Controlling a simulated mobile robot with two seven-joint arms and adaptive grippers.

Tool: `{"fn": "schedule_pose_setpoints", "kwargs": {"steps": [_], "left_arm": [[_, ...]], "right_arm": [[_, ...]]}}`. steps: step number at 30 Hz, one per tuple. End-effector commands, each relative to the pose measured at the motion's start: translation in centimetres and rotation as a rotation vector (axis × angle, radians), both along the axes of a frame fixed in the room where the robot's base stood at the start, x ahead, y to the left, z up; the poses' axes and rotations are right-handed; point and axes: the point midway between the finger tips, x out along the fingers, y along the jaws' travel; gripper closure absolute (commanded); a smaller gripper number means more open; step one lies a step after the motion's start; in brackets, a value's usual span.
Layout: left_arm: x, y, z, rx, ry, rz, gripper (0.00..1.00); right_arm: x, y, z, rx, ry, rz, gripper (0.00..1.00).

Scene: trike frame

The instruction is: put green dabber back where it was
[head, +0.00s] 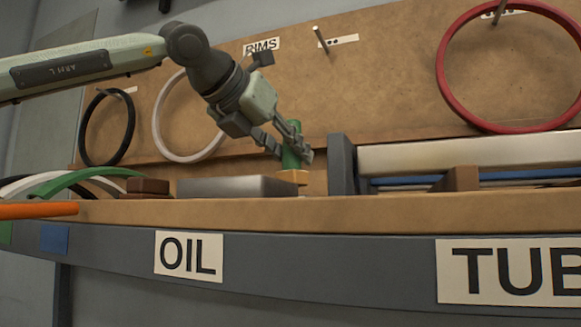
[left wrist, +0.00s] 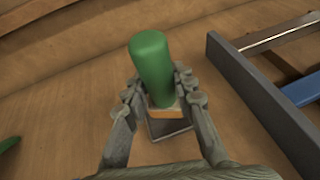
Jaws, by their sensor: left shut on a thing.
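The green dabber (head: 291,156) is an upright green cylinder near the middle of the head view. In the left wrist view the dabber (left wrist: 152,62) stands between the two fingers. My left gripper (head: 293,150) is shut on it, with fingers on both sides. Below the dabber is an orange-tan piece (head: 292,177), which also shows in the left wrist view (left wrist: 166,114). Under that, a grey block-like part (left wrist: 167,128) shows in the left wrist view. I cannot tell whether the dabber touches the shelf. My right gripper is not in view.
A grey metal box (head: 236,187) lies left of the dabber. A dark grey divider (head: 341,164) stands close on its right, with tubes (head: 470,152) beyond. Rims, including a red one (head: 443,75), hang behind.

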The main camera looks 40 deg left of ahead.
Motion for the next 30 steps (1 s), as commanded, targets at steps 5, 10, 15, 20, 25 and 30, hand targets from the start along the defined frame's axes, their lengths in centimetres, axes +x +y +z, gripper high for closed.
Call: {"fn": "schedule_pose_setpoints", "kwargs": {"steps": [5, 10, 15, 20, 25, 30], "left_arm": [[0.0, 0.0, -2.3, -0.002, -0.001, -0.001, 1.00], [0.0, 0.0, -2.5, -0.001, -0.002, -0.001, 1.00], [0.0, 0.0, -2.6, -0.001, -0.001, -0.001, 1.00], [0.0, 0.0, -2.7, -0.001, -0.001, -0.001, 1.00], [0.0, 0.1, -2.7, -0.001, 0.000, 0.000, 0.65], [0.0, 0.1, -2.7, -0.001, 0.000, 0.000, 0.54]], "right_arm": [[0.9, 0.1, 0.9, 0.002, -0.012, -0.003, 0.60], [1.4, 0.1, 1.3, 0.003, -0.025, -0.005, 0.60], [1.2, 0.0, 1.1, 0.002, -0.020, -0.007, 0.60], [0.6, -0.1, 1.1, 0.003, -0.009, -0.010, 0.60], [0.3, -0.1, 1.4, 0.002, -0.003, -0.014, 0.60], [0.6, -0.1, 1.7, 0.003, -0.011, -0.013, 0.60]]}}
